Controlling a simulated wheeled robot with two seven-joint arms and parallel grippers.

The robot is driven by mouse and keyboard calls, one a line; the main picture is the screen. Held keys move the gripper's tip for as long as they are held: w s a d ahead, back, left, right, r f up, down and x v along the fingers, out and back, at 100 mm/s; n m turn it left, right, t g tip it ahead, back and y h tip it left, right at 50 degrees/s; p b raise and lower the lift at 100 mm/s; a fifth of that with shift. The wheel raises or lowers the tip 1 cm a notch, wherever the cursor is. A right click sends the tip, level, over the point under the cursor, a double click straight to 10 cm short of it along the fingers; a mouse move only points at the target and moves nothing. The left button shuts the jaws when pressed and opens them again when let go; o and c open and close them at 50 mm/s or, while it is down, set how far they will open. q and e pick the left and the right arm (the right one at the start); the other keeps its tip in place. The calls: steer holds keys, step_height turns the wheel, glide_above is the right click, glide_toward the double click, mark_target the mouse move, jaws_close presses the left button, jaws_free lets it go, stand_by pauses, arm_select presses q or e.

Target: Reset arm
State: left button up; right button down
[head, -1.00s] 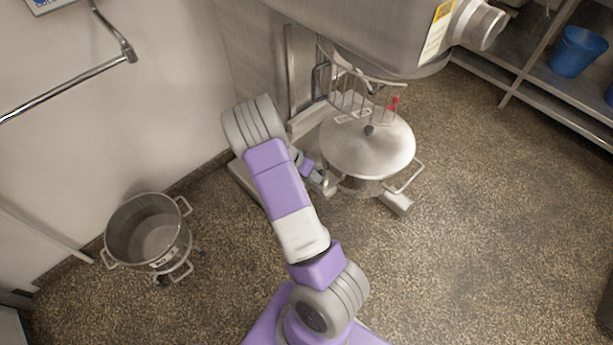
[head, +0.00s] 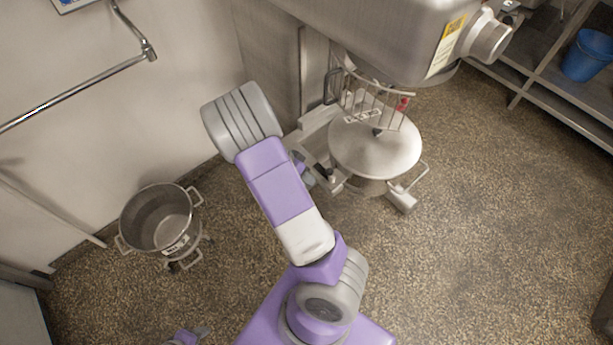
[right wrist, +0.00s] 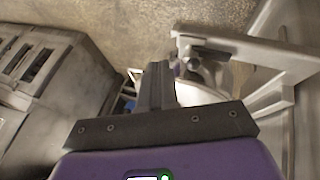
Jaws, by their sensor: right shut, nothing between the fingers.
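My right arm reaches up from the bottom middle of the head view, with its large grey joint near the wall. My right gripper (head: 306,176) is partly hidden behind that arm, beside the base of the floor mixer (head: 375,40). In the right wrist view its fingers (right wrist: 158,82) are together and hold nothing. Pale metal framing stands close ahead and to the right there; I cannot tell whether it is touched. A small purple and grey part at the bottom left of the head view looks like my left gripper (head: 190,336); its fingers are not clear.
The mixer's bowl (head: 375,155) sits under a wire guard (head: 365,100). A loose steel bowl (head: 160,218) stands on a wheeled dolly at left. A wall rail (head: 75,92) is upper left. A shelf with a blue bucket (head: 586,55) is upper right. Floor (head: 490,240) at right is clear.

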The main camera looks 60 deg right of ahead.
stand_by(0.4)
steer(key=a+f+n+t+y+p, duration=0.3)
steer(key=a+f+n, duration=0.6)
steer(key=a, duration=0.7)
steer(key=a+f+n+t+y, duration=0.2)
steer(key=a+n+y, duration=0.3)
steer(key=a, duration=1.2)
steer(key=n+t, duration=0.1)
steer(key=n, duration=0.1)
steer(key=shift+s+n, duration=0.15)
steer(key=shift+n, duration=0.15)
